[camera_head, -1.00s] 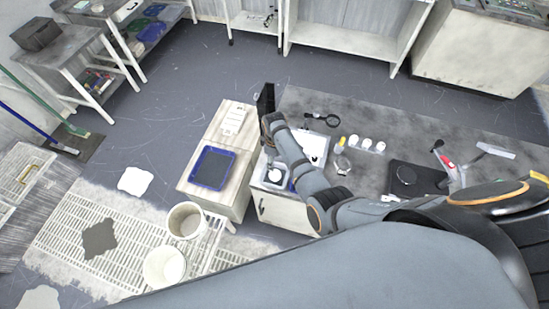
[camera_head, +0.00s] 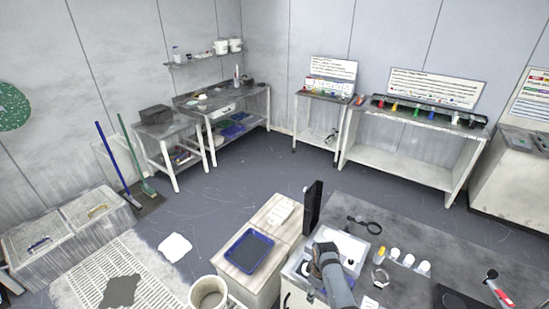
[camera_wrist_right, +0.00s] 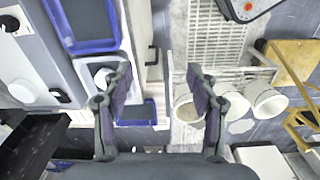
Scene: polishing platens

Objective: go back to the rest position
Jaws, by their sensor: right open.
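My right arm rises from the bottom edge in the head view, with its wrist end (camera_head: 326,262) over the near-left part of the grey workbench (camera_head: 465,240). The jaws are hard to make out there. In the right wrist view my right gripper (camera_wrist_right: 158,75) has its two fingers spread wide apart with nothing between them. Past the fingers are a blue-rimmed tray (camera_wrist_right: 62,40) at the left and pale buckets (camera_wrist_right: 264,100) on the floor at the right. My left gripper is not in view.
A blue tray (camera_head: 236,266) lies on a wooden-topped cabinet left of the arm. A black upright panel (camera_head: 312,205) stands close beyond the wrist. White-capped bottles (camera_head: 408,260) and a black ring-shaped tool (camera_head: 365,224) are on the bench. The floor (camera_head: 240,185) beyond is clear.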

